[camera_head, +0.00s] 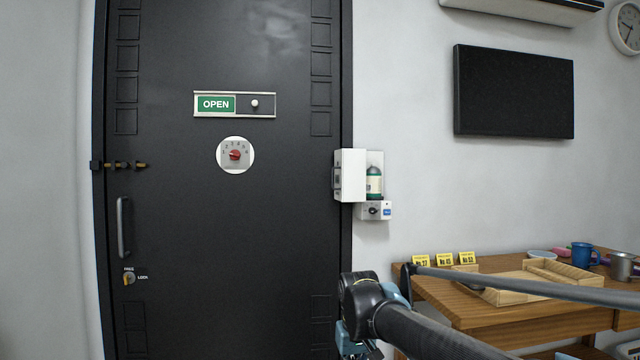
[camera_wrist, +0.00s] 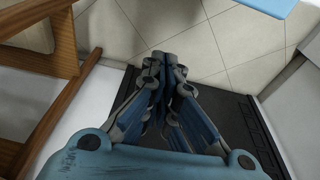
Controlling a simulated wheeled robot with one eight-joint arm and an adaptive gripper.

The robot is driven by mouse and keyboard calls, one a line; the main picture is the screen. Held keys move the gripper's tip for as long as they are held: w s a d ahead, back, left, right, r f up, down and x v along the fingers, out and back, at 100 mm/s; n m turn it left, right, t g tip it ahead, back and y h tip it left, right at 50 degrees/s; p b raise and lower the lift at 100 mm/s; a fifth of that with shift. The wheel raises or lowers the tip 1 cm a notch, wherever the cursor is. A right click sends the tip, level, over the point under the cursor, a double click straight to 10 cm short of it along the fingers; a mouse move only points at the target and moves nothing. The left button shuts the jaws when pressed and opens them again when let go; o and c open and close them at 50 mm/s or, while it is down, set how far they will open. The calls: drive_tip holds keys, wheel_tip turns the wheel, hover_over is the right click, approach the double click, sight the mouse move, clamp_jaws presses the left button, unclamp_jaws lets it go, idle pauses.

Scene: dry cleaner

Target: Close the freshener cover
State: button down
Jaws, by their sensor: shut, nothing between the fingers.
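The freshener (camera_head: 377,210) is a small unit on the wall just right of the black door. A green and white bottle (camera_head: 374,184) shows in it. Its white cover (camera_head: 351,174) stands out to the left of the bottle, swung open, with the bottle exposed. My gripper (camera_head: 357,346) is low in the head view, well below the freshener and apart from it. In the wrist view my gripper (camera_wrist: 166,62) points down at the floor, its fingers together and empty. The freshener does not show in the wrist view.
A wooden table (camera_head: 440,289) with a wooden tray (camera_head: 495,296), several yellow number cards and a blue mug (camera_head: 582,255) stands at the right, near my arm. The black door (camera_head: 200,250) fills the left. A dark screen (camera_head: 514,92) hangs higher on the wall.

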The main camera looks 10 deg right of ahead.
drive_tip(key=w+d+r+n+h, duration=0.1)
drive_tip(key=w+d+r+h, duration=0.25)
drive_tip(key=w+r, duration=0.85)
drive_tip(key=w+d+r+n+h, duration=0.2)
drive_tip(key=w+r+h, duration=0.3)
drive_tip(key=w+r, duration=0.75)
drive_tip(key=w+a+r+t+h, duration=0.2)
drive_tip(key=w+a+r+h, duration=0.7)
drive_tip(key=w+a+r, duration=1.2)
drive_tip(key=s+x, duration=0.3)
drive_tip(key=x, duration=1.1)
drive_tip(key=shift+s+d+m, duration=0.35)
drive_tip(key=shift+d+m, duration=0.05)
drive_tip(key=shift+d, duration=0.05)
